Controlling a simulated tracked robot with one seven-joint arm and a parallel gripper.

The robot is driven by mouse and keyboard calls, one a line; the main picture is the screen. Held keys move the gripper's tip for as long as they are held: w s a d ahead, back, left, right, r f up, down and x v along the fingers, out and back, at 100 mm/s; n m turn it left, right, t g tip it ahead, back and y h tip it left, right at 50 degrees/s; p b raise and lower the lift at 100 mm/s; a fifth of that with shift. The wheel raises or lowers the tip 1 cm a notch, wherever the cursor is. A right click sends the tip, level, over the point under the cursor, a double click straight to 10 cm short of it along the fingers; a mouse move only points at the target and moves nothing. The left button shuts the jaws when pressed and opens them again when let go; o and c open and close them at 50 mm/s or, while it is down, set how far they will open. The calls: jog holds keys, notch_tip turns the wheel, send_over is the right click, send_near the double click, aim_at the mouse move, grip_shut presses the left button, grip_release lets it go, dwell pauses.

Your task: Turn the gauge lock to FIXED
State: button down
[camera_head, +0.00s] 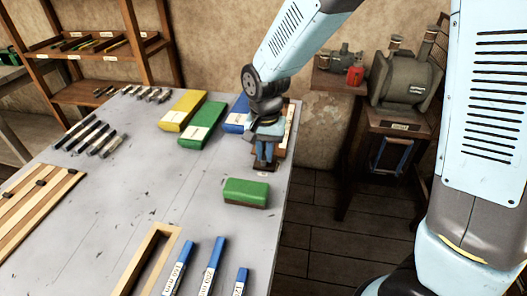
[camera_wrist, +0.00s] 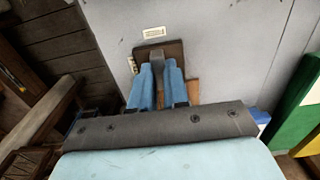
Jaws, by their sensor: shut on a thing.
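The gauge lock appears to be the dark plate (camera_wrist: 174,48) with a grey lever (camera_wrist: 155,62) in the wrist view. My gripper (camera_wrist: 157,80) has its two blue fingers shut on the lever, one on each side. A small pale label (camera_wrist: 154,32) lies beyond the plate and another label (camera_wrist: 132,66) is at its left; their words are too small to read. In the head view my gripper (camera_head: 264,157) points down at the table's right edge and hides most of the lock.
A green block (camera_head: 246,192) lies just in front of my gripper. Yellow (camera_head: 184,108) and green (camera_head: 204,124) boxes and a blue one (camera_head: 237,114) lie behind and left. Blue-ended bars (camera_head: 214,262) lie at the front. The middle of the grey table (camera_head: 130,185) is clear.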

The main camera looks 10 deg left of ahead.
jog(key=shift+a, duration=0.15)
jog(key=n, duration=0.4)
jog(key=shift+d+n, duration=0.25)
jog(key=shift+n, duration=0.15)
jog(key=n, duration=0.4)
jog(key=shift+w+d+n, duration=0.15)
jog(key=shift+n, duration=0.15)
jog(key=n, duration=0.4)
jog(key=shift+w+d, duration=0.1)
jog(key=shift+w, duration=0.05)
jog(key=shift+w+n, duration=0.15)
jog(key=shift+n, duration=1.95)
jog(key=c, duration=1.1)
grip_release()
jog(key=shift+r, duration=0.15)
